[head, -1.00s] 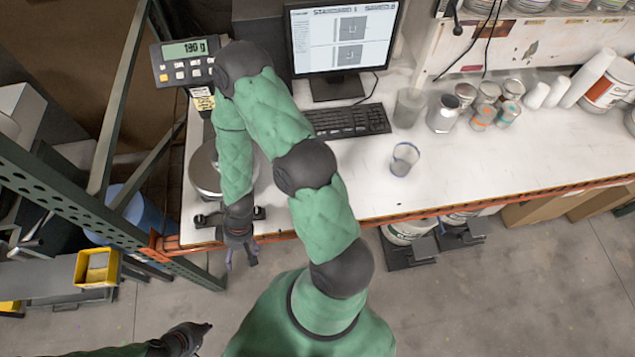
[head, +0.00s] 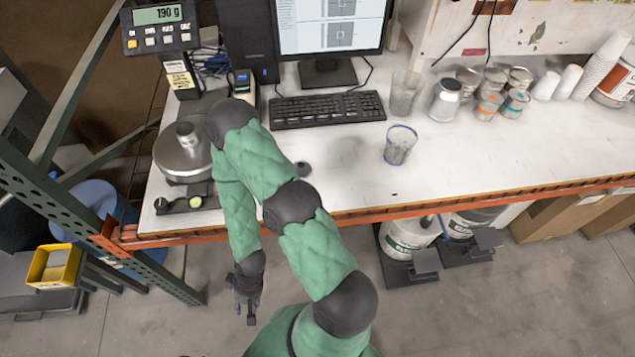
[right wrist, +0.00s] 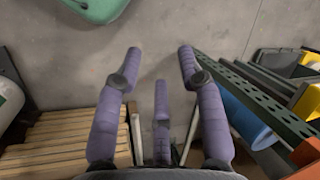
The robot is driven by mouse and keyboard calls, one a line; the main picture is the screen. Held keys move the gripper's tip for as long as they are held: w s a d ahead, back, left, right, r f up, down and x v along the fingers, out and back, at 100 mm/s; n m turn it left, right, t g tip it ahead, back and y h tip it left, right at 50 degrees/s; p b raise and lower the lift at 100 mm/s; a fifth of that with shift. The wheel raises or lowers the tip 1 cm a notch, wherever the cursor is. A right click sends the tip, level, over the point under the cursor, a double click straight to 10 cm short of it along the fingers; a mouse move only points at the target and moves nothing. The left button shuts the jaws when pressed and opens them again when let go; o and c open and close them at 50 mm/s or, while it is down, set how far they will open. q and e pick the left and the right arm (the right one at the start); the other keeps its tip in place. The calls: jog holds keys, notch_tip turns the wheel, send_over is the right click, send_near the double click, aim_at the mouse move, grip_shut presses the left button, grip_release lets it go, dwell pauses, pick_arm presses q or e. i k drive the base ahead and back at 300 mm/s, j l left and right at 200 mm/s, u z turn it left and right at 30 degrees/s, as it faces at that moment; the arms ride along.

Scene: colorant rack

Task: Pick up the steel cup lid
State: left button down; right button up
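No part is clearly recognisable as the steel cup lid. A small dark round piece (head: 303,168) lies on the white table, partly beside my right arm, and I cannot tell whether it is the lid. A steel cup (head: 187,135) stands on the round scale plate (head: 180,165). Another silver container (head: 445,100) stands right of the keyboard. My right gripper (head: 248,308) hangs in front of the table edge, over the floor. In the right wrist view its purple fingers (right wrist: 158,65) are spread apart with nothing between them. My left gripper is out of view.
A clear cup (head: 400,146) stands mid-table, with the keyboard (head: 327,109) behind it. Several small cans stand at the back right. The orange table edge (head: 420,205) and the green rack post (head: 90,225) border my right arm. The table's front right is clear.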

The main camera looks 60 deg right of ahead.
aim_at(301, 168)
jog(key=k+z, duration=0.1)
jog(key=z, duration=0.3)
jog(key=k+z, duration=0.1)
jog(key=z, duration=0.65)
jog(key=k+l, duration=0.05)
